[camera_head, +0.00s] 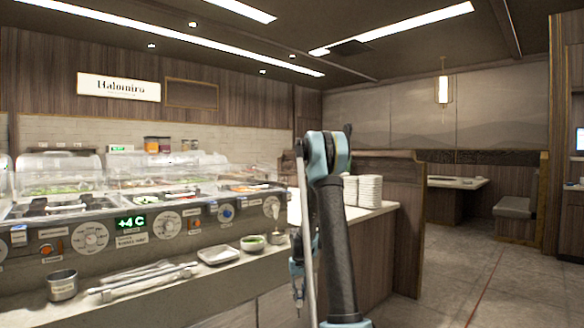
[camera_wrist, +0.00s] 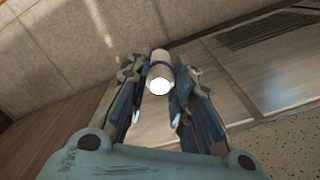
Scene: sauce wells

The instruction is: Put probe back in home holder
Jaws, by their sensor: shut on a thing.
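My gripper (camera_wrist: 159,66) is shut on a short pale cylinder with a bright white end, which I take to be the probe (camera_wrist: 160,76). The probe sits between the two fingers in the wrist view, its white end facing the camera. I cannot tell which thing is the home holder.
On the counter ledge stand a metal cup (camera_head: 62,285), tongs (camera_head: 145,280), a white tray (camera_head: 218,255) and a small bowl (camera_head: 252,243). A control panel with a green display (camera_head: 131,222) rises behind. Stacked plates (camera_head: 369,190) stand further right. The floor at right is open.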

